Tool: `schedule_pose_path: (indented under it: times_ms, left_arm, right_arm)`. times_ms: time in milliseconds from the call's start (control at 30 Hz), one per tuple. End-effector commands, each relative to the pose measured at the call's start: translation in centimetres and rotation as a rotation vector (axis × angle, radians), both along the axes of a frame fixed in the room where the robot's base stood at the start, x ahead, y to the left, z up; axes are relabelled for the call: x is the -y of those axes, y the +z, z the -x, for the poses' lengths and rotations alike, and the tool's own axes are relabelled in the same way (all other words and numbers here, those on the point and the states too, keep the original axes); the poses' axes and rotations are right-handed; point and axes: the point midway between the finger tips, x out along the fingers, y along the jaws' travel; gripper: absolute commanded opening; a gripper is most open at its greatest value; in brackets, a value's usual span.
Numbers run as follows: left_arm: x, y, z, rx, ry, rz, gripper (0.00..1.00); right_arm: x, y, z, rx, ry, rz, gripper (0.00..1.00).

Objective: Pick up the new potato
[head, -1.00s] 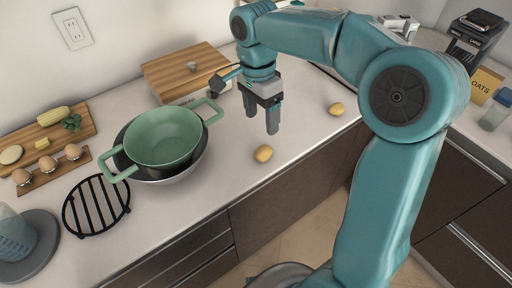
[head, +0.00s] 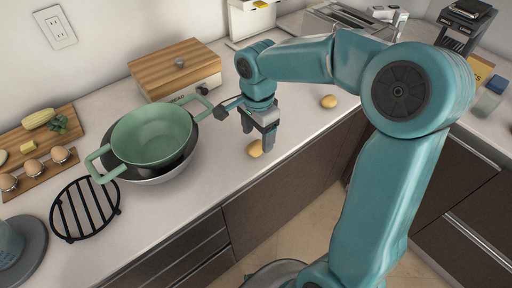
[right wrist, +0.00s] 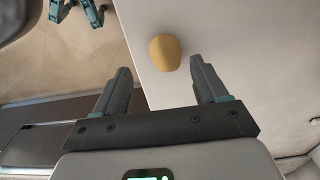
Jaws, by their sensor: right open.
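One potato (head: 254,148) lies on the white counter near its front edge; it also shows in the right wrist view (right wrist: 165,52), just beyond the fingertips and between their lines. A second potato (head: 329,101) lies farther right on the counter. I cannot tell from looks which is the new potato. My right gripper (head: 258,142) points down at the nearer potato, its fingers partly hiding it. In the right wrist view the right gripper (right wrist: 162,78) is open with nothing between its fingers. My left gripper is not in view.
A green pot (head: 152,135) sits in a dark pan left of the gripper. A wooden breadbox (head: 176,68) stands behind it. A black trivet (head: 84,208) and a board with eggs (head: 40,172) lie at left. The counter's right stretch is mostly clear.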

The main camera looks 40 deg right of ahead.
Motion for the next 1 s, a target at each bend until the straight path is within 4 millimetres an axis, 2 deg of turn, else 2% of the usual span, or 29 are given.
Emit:
schedule_pose_path:
  times_ms: [200, 300, 533, 567, 733, 1000]
  left_arm:
    - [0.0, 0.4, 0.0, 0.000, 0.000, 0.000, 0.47]
    - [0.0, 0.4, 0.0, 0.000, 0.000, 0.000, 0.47]
    - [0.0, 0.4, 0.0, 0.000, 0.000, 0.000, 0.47]
    - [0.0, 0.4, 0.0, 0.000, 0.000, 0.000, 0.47]
    - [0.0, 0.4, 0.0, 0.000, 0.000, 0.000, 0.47]
    - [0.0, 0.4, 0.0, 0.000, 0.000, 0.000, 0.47]
  right_arm:
    - [0.1, -3.5, -0.6, -0.005, 0.001, -0.001, 0.72]
    - [0.1, -4.4, -0.7, -0.003, 0.001, -0.001, 0.72]
    - [0.1, -4.7, -0.7, -0.001, 0.001, -0.001, 0.72]
    - [0.1, -4.7, -0.7, -0.001, 0.001, -0.001, 0.69]
    - [0.1, -4.6, -0.7, -0.001, 0.001, -0.001, 0.14]
    - [0.1, -4.6, -0.7, 0.000, 0.001, 0.000, 0.11]
